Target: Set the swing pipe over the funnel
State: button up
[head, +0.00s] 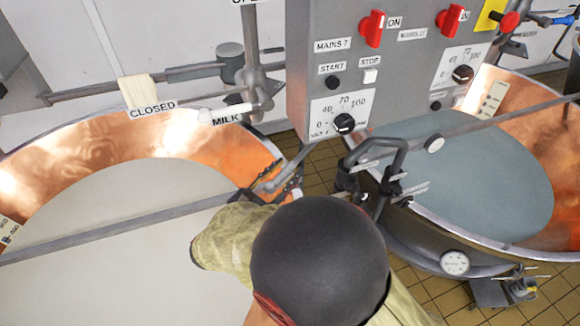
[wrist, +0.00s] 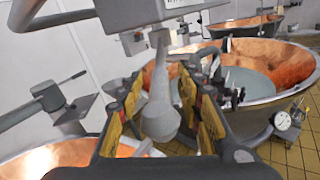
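My gripper (head: 270,186) is over the near right rim of the left copper vat (head: 200,142), partly hidden by my arm. In the wrist view my gripper (wrist: 165,112) is open, its yellow-edged fingers on either side of a grey tapered piece with a rounded end (wrist: 160,112). Gaps show on both sides of that piece. I cannot tell whether it is part of the swing pipe. Grey pipework (head: 252,65) stands behind the left vat, near the CLOSED and MILK labels. I cannot make out the funnel for certain in either view.
A grey control box (head: 375,75) with red switches hangs close beyond my gripper. A second copper vat (head: 545,125) stands at the right, with a dark bent bracket (head: 375,165) at its near left edge. A long bar (head: 110,230) crosses the left vat.

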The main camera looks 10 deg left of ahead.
jog(key=shift+x, duration=1.1)
jog(key=shift+c, duration=1.1)
grip_shut()
